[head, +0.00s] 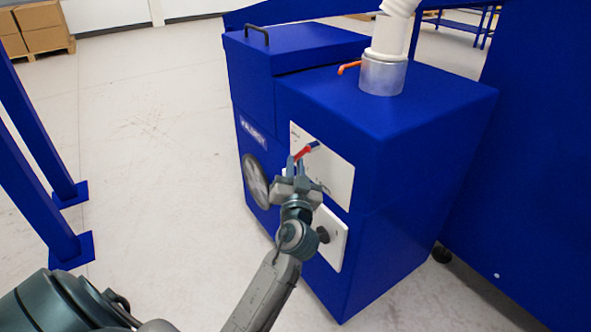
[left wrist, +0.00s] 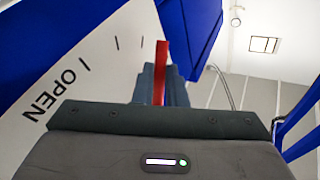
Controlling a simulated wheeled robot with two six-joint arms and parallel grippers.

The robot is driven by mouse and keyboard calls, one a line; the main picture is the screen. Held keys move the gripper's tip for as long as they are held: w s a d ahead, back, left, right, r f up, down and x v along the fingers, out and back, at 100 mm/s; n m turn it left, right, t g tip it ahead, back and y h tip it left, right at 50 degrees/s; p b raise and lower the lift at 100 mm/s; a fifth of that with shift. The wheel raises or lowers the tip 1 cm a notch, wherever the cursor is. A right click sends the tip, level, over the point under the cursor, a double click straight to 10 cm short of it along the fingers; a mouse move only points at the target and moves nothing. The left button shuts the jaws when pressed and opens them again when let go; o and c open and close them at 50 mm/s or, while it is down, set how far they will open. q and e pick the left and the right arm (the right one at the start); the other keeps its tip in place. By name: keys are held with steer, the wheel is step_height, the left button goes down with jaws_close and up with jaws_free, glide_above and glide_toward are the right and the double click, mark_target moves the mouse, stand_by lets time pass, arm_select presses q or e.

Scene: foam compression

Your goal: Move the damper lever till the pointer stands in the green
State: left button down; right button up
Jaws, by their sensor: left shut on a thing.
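In the left wrist view the red bar (left wrist: 162,58) runs up between the two fingers. The panel there (left wrist: 62,62) carries the word OPEN and several tick marks. I see no green band or separate pointer in either view; my gripper and arm cover part of the panel. My right gripper is not in view.
A lower white panel (head: 328,245) with a black knob and a grey handwheel (head: 256,182) are close to my left arm. An orange handle (head: 349,67) sits by the duct collar (head: 383,75) on top. Blue posts (head: 45,170) stand at the left; the floor between is clear.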

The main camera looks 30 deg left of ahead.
arm_select(q)
steer(key=c, duration=1.5)
jaws_free()
steer(key=shift+o, duration=0.2)
steer(key=b+v, duration=0.1)
steer(key=v, duration=0.9)
steer(key=shift+s+d, duration=0.25)
steer(key=shift+f, duration=0.1)
